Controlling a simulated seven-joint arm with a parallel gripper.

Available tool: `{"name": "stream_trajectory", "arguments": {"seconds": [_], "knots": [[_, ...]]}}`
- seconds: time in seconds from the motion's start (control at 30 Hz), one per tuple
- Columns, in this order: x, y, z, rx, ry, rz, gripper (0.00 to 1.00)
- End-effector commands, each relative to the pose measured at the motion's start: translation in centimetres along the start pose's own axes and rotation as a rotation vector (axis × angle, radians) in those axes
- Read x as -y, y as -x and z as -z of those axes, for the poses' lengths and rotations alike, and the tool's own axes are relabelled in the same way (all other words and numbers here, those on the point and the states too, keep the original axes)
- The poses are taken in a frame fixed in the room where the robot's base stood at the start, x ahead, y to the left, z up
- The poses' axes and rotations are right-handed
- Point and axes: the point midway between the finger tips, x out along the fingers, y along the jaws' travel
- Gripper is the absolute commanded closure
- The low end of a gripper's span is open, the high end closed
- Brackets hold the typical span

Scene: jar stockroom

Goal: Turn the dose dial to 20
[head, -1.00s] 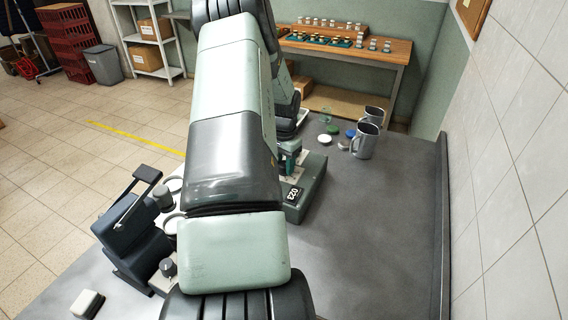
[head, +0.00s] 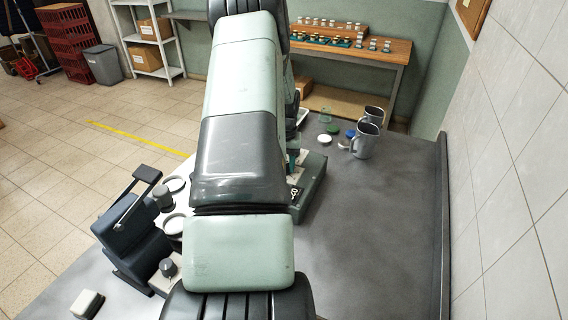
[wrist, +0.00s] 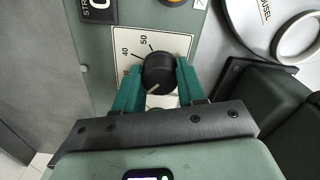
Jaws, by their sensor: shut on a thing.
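The dose dial (wrist: 159,70) is a round black knob on a pale scale plate (wrist: 125,38) in the wrist view. My gripper (wrist: 158,80) has its green fingers on either side of the knob and is shut on it. The white pointer line on the knob points down and to the left. The marks 50 and 40 are readable; a lower mark is partly covered by the left finger, and the number at the pointer is hidden. In the head view the dial's grey-green housing (head: 314,185) is partly behind my arm, which hides the dial.
A dark press-like machine (head: 135,235) stands left of my arm. Two metal mugs (head: 366,140) and several lids (head: 325,138) lie behind the housing. The grey table is clear at right.

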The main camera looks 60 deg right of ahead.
Motion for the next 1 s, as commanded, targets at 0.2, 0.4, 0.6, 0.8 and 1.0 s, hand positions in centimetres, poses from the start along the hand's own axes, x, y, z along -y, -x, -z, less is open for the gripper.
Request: {"name": "stream_trajectory", "arguments": {"seconds": [0.2,0.4,0.6,0.8,1.0], "knots": [[-0.05,0.02,-0.07,0.003,0.103,0.001,0.91],[-0.04,0.01,-0.08,0.003,0.15,0.0,0.91],[-0.03,0.01,-0.09,0.003,0.161,0.0,0.91],[-0.03,0.02,-0.09,0.003,0.16,0.0,0.91],[-0.03,0.01,-0.07,0.002,0.159,0.0,0.37]]}}
